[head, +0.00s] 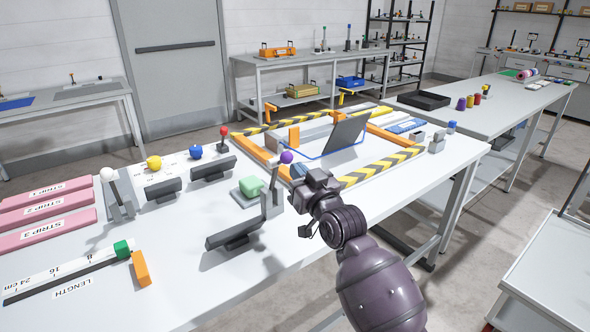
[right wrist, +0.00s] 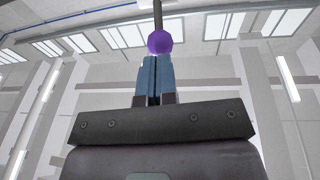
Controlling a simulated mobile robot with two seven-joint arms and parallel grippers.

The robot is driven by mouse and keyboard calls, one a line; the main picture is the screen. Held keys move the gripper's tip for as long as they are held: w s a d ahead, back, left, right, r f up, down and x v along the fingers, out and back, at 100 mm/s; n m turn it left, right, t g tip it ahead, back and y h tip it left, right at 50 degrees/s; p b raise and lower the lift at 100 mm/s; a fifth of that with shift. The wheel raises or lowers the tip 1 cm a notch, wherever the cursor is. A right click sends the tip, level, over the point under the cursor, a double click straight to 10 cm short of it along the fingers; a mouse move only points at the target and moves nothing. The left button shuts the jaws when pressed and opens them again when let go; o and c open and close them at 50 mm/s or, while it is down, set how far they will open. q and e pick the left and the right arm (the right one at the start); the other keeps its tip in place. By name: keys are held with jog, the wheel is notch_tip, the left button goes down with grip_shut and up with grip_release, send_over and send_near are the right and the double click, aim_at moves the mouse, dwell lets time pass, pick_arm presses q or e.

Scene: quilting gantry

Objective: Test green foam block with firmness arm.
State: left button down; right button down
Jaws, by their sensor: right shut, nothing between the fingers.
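A pale green foam block (head: 250,187) sits on a small grey stand near the middle of the table. My left gripper is not in view.
Pink strips (head: 45,209), a white-knobbed lever (head: 107,174) and a length scale with a dark green slider (head: 122,248) are at left. A striped frame (head: 378,167) with a dark tilted panel (head: 347,134) lies behind.

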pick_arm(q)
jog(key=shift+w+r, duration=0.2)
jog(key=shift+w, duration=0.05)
pick_arm(e)
jog(key=shift+x, duration=0.85)
